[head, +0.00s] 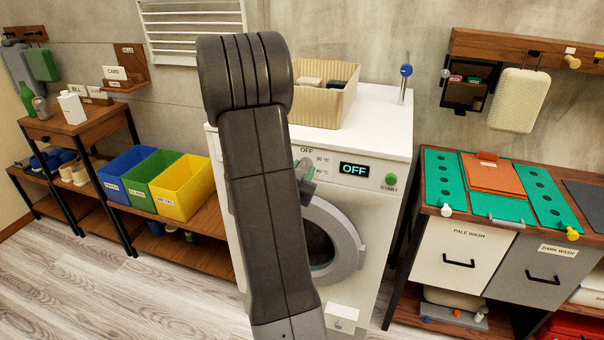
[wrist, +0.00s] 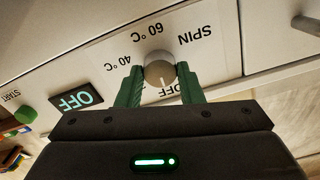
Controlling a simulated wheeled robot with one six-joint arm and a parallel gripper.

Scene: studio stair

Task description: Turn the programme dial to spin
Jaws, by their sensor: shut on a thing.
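The programme dial (wrist: 158,72) is a round grey knob on the white front panel of the washing machine (head: 375,215). My gripper (wrist: 160,70) is shut on it, one green finger on either side. In the wrist view the panel appears upside down. The dial's white mark points at the OFF label, which the gripper partly hides. The 40 °C, 60 °C and SPIN (wrist: 195,41) labels lie around the dial. The display (head: 354,169) reads OFF. In the head view my arm covers much of the machine's left side, including the SPIN label.
A green START button (head: 391,180) sits right of the display. The round door (head: 347,245) is below the dial. A ribbed beige basket (head: 325,98) stands on top of the machine. A bench with coloured bins (head: 184,188) is left; a laundry cabinet (head: 465,250) is right.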

